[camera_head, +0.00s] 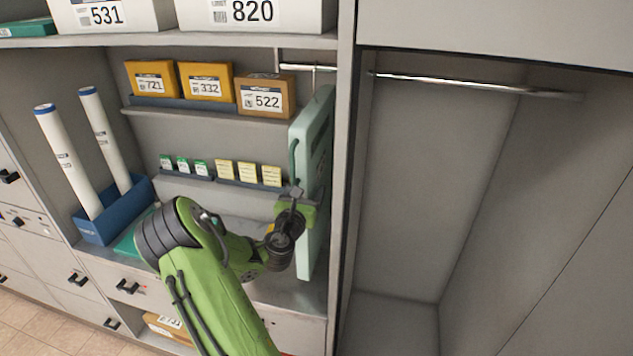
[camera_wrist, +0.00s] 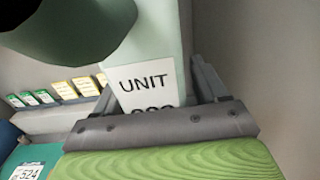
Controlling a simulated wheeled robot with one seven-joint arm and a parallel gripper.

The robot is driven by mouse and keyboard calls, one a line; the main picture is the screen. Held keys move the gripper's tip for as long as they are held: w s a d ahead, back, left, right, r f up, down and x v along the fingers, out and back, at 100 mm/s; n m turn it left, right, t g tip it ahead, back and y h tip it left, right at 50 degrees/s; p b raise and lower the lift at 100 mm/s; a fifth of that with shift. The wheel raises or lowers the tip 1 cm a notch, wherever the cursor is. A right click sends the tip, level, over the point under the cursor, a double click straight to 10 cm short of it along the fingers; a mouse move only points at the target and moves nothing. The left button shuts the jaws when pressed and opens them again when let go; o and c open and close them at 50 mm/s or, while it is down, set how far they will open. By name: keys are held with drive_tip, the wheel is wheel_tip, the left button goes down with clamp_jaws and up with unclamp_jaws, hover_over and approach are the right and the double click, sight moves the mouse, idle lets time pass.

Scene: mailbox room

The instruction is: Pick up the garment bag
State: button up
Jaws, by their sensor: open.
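The garment bag (camera_head: 318,150) is pale green and hangs from a short rail (camera_head: 300,67) at the right side of the shelf bay. A darker green handle or loop runs along its left edge. In the wrist view its front (camera_wrist: 168,45) carries a white label (camera_wrist: 148,85) reading "UNIT", with the number below partly hidden. My gripper (camera_head: 294,192) is at the bag's left edge in the head view. In the wrist view my gripper (camera_wrist: 155,90) has its two fingers apart, one on each side of the labelled edge. Whether they touch it cannot be told. A dark green rounded shape covers the upper left there.
Yellow boxes (camera_head: 206,82) and small cartons (camera_head: 224,172) sit on shelves left of the bag. White tubes (camera_head: 70,160) stand in a blue holder. A partition (camera_head: 345,150) stands close right of the bag. The wardrobe bay (camera_head: 420,180) beyond is empty, with a bare rail (camera_head: 470,84).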

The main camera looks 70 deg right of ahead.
drive_tip(key=c, duration=1.3)
clamp_jaws()
drive_tip(key=shift+r, duration=0.1)
